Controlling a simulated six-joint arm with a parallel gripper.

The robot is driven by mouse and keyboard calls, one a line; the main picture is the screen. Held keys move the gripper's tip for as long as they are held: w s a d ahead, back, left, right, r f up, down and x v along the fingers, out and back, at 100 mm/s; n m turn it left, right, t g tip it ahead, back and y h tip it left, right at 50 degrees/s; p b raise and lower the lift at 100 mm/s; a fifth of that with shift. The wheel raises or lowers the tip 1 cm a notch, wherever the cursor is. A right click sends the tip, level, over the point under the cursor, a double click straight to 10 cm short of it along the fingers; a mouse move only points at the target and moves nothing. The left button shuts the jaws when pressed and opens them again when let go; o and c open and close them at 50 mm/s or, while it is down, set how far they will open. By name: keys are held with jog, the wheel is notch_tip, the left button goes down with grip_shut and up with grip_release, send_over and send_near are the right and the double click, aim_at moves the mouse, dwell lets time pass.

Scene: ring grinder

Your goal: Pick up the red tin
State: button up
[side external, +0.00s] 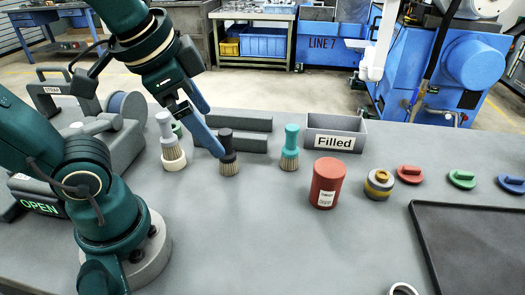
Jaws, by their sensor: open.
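The red tin (327,184) stands upright on the grey table, right of the middle, with a white label low on its front. My gripper (209,138) is open and empty. It is up and to the left of the tin, pointing down toward the dark-handled brush (228,160). One blue finger overlaps that brush in the picture; I cannot tell whether they touch. The tin is clear of the gripper and fully visible.
A teal brush (290,148) and a grey bin marked Filled (335,136) stand behind the tin. A yellow-and-grey ring stack (379,184) is at its right, then several coloured knobs (409,174). A black tray (472,245) lies front right. The table before the tin is clear.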

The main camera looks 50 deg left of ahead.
jog(key=w+a+m+y, duration=0.1)
jog(key=w+m+y, duration=0.3)
jog(key=m, duration=0.5)
jog(key=m+t, duration=0.8)
jog(key=m, duration=1.1)
send_over(324, 181)
jog(key=s+d, duration=0.1)
jog(key=s, duration=0.1)
jog(key=shift+g, duration=0.4)
jog(key=f, duration=1.3)
jog(key=shift+w+a+f, duration=0.15)
jog(key=shift+w, duration=0.05)
jog(key=shift+w+a+f, duration=0.15)
jog(key=shift+w+f, duration=0.05)
jog(key=shift+f, duration=0.25)
jog(key=shift+x, duration=2.3)
jog(key=c, duration=1.3)
jog(key=shift+r, duration=0.1)
jog(key=shift+c, duration=1)
